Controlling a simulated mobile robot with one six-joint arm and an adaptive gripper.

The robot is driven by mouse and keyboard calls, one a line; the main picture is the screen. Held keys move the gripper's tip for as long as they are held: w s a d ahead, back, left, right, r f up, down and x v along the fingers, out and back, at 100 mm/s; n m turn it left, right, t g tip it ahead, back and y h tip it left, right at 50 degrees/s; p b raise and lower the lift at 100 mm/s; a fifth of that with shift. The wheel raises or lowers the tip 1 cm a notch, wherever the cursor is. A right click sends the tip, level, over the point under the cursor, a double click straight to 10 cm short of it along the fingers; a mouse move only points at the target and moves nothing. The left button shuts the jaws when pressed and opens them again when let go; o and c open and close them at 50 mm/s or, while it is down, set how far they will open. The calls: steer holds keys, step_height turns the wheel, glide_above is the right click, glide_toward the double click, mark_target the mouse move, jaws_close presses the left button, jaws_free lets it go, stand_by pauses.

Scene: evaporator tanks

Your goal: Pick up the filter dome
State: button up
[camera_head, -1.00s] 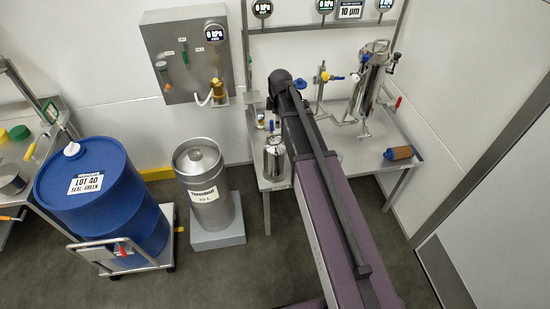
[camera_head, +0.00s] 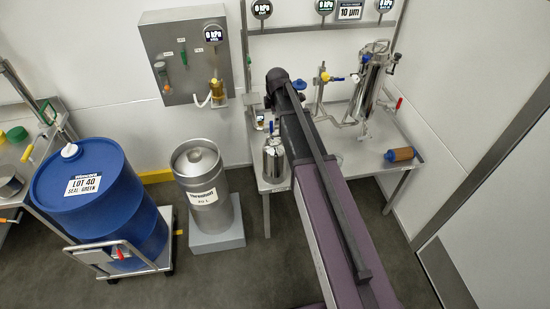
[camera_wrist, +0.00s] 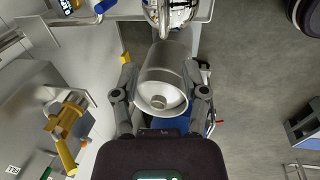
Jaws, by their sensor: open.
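A shiny steel vessel (camera_head: 273,160) stands at the left end of the steel table, just left of my arm. I cannot tell for certain whether it is the filter dome. A shiny rounded steel part (camera_wrist: 170,12) at the top of the wrist view may be the same piece. A tall steel filter housing (camera_head: 370,78) stands upright at the back right of the table. My gripper (camera_wrist: 160,88) is open and empty. Its fingers point toward a steel keg (camera_wrist: 165,75) seen beyond them. In the head view my arm hides the gripper.
The keg (camera_head: 203,185) stands on a grey block on the floor. A blue drum (camera_head: 100,200) is on a trolley at left. The table (camera_head: 350,160) also holds a brown cylinder (camera_head: 400,155) and valve piping. A wall panel (camera_head: 185,60) carries a yellow valve (camera_wrist: 65,125).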

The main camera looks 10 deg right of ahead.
mark_target(274, 136)
steer(key=shift+w+f+b, duration=0.25)
steer(key=shift+f+b, duration=0.95)
steer(key=shift+f, duration=0.05)
steer(key=shift+w+f+b, duration=0.25)
steer(key=shift+f+b, duration=0.9)
steer(key=shift+f, duration=0.15)
steer(key=shift+w+f+b, duration=0.25)
steer(key=shift+f+b, duration=0.95)
steer(key=shift+f, duration=0.05)
steer(key=shift+f, duration=0.1)
steer(key=shift+w+f+b, duration=0.2)
steer(key=shift+f+b, duration=1.05)
steer(key=shift+b, duration=0.05)
steer(key=shift+w+f+b, duration=0.15)
steer(key=shift+f+b, duration=1.1)
steer(key=shift+b, duration=0.05)
jaws_close()
